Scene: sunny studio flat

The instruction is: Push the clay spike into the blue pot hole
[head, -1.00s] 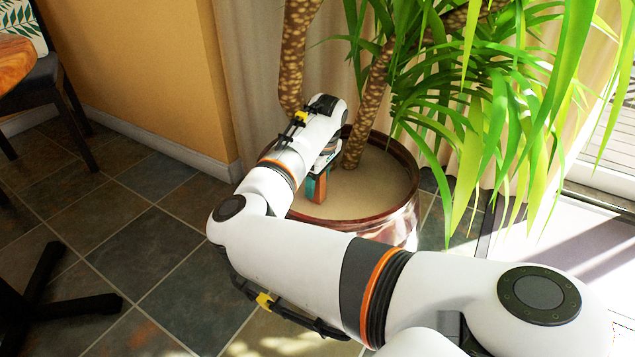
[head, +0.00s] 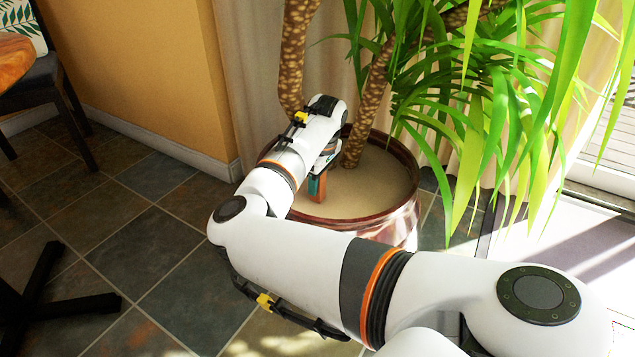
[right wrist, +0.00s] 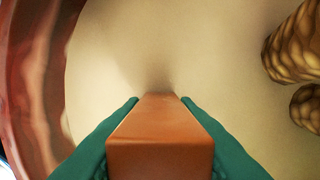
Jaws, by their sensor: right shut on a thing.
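The clay spike (right wrist: 160,140) is an orange-brown block that narrows away from the camera in the right wrist view. My right gripper (right wrist: 159,104) is shut on it, with a green finger along each side. In the head view the spike (head: 317,188) points down at the pale soil in the pot (head: 400,214), its lower end at or just above the surface. The pot looks glossy reddish brown, not blue. A small dark patch (right wrist: 158,80) lies on the soil by the spike's far end; I cannot tell whether it is a hole or shadow. My left gripper is out of view.
Long green leaves (head: 500,110) hang over the right side. A yellow wall (head: 150,75) and a chair (head: 50,85) stand left.

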